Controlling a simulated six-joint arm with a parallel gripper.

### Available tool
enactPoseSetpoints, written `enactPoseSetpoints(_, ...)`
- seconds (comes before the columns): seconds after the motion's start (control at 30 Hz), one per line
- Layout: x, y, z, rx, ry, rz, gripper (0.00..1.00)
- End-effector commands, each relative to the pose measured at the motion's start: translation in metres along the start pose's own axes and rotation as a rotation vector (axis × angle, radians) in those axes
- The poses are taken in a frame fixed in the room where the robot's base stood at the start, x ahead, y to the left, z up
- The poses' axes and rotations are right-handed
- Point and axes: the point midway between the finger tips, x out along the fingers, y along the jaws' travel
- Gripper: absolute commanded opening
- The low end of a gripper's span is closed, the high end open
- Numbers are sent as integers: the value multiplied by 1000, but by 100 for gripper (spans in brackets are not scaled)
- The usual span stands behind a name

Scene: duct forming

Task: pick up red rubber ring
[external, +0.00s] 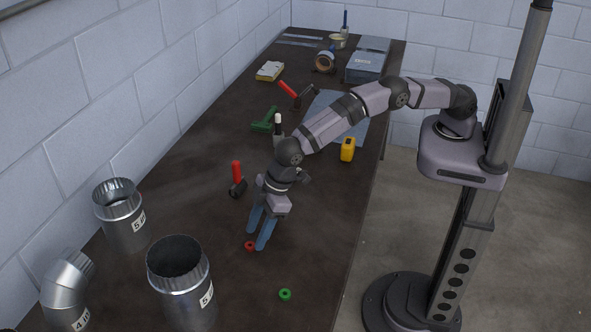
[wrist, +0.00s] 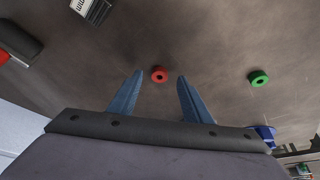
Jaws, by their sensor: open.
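The red rubber ring (external: 250,246) lies flat on the dark table, near its front part. In the wrist view the red ring (wrist: 159,74) shows between and just beyond the two blue fingertips. My gripper (external: 257,240) is open and empty, pointing down with its fingers above the table close to the ring. In the wrist view my gripper (wrist: 160,75) has its fingers spread on either side of the ring, not touching it. How high the fingertips are above the table is hard to tell.
A green ring (external: 285,294) lies to the right of the red one. Metal ducts (external: 182,285) stand at the front left. A yellow object (external: 347,150) is near the right table edge. The table around the red ring is clear.

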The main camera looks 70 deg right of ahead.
Motion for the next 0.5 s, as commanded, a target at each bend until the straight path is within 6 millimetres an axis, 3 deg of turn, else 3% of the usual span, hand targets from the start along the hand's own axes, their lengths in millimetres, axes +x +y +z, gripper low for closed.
enactPoseSetpoints(0.23, 18, 0, 0, 0, 0, 0, 45)
enactPoseSetpoints(0.5, 22, 0, 0, 0, 1, 0, 45)
